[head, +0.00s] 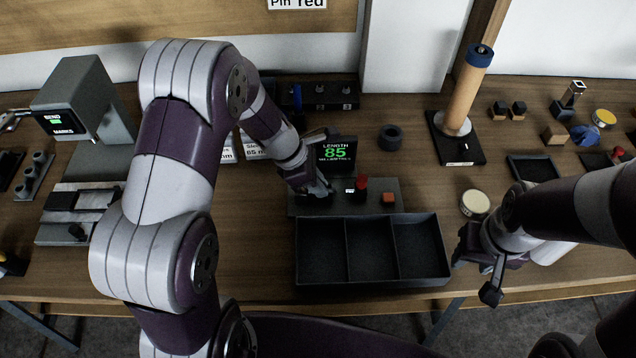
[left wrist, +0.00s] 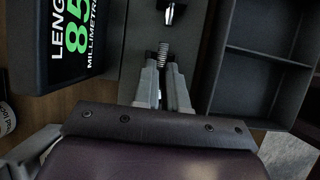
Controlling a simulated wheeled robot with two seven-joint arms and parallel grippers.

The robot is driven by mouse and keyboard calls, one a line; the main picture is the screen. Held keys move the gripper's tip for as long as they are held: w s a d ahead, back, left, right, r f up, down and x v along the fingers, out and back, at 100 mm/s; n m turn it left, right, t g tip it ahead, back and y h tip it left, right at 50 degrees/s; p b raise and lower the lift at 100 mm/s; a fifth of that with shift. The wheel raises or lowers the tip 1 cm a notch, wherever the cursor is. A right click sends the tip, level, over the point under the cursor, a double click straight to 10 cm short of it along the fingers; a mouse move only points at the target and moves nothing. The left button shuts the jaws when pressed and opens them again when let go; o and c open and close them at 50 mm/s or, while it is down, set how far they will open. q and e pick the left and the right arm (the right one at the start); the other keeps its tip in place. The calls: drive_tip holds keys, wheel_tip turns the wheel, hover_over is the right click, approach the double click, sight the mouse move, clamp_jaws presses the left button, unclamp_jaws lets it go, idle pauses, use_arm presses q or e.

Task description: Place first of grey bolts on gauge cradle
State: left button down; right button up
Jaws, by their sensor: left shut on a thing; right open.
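The length gauge's display (head: 335,155) reads 85 and also shows in the left wrist view (left wrist: 75,35). My left gripper (head: 320,190) is over the left part of this base. In the left wrist view its fingers (left wrist: 163,90) are shut on a grey bolt (left wrist: 163,53), whose threaded end points toward a shiny dark fitting (left wrist: 172,12). Contact with the cradle cannot be told. My right gripper (head: 480,272) is open and empty near the table's front edge.
An empty dark tray with three compartments (head: 372,283) stands just in front of the gauge. A black ring (head: 390,137) lies behind right. A post on a black base (head: 462,105) stands further right. A round tin (head: 475,203) is near my right gripper.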

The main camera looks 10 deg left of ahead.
use_arm(q)
drive_tip(key=shift+f, duration=0.25)
